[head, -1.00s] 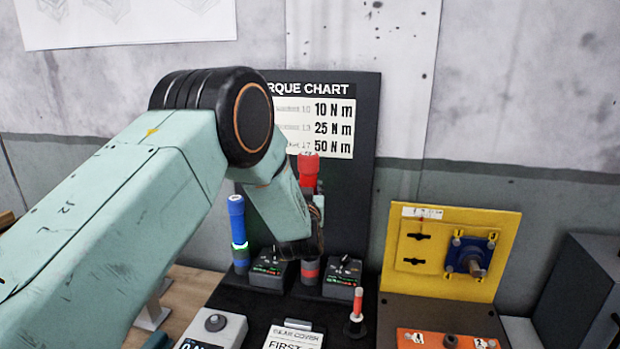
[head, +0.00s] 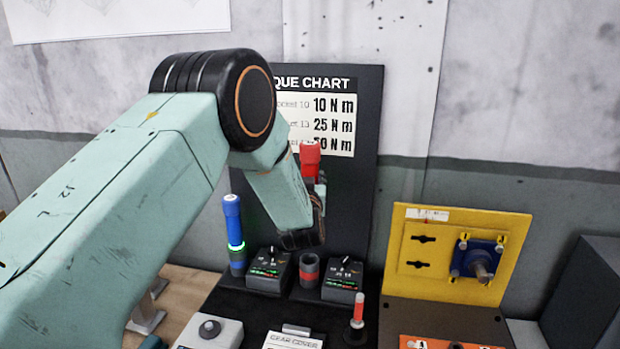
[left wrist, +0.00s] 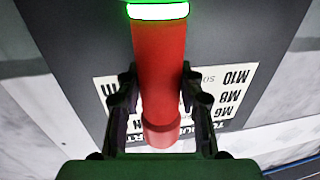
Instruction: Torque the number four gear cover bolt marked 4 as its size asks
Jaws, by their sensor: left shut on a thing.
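My left gripper (left wrist: 158,112) is shut on a red tool (left wrist: 160,75) with a lit green ring, which the left wrist view shows between the fingers. In the head view the red end of this tool (head: 310,158) shows above the left gripper (head: 318,195), in front of the torque chart (head: 330,120). The chart lists 10, 25 and 50 N m; the arm and tool cover part of it. An orange gear cover (head: 430,342) is cut off at the bottom edge, and I cannot make out a bolt marked 4. My right gripper is not in view.
A blue tool (head: 234,225) with a green ring stands left of an empty red-banded holder (head: 309,268). Two dial boxes (head: 268,268) (head: 343,278) flank the holder. A small red-handled tool (head: 358,312) stands in front. A yellow panel (head: 420,255) stands at right.

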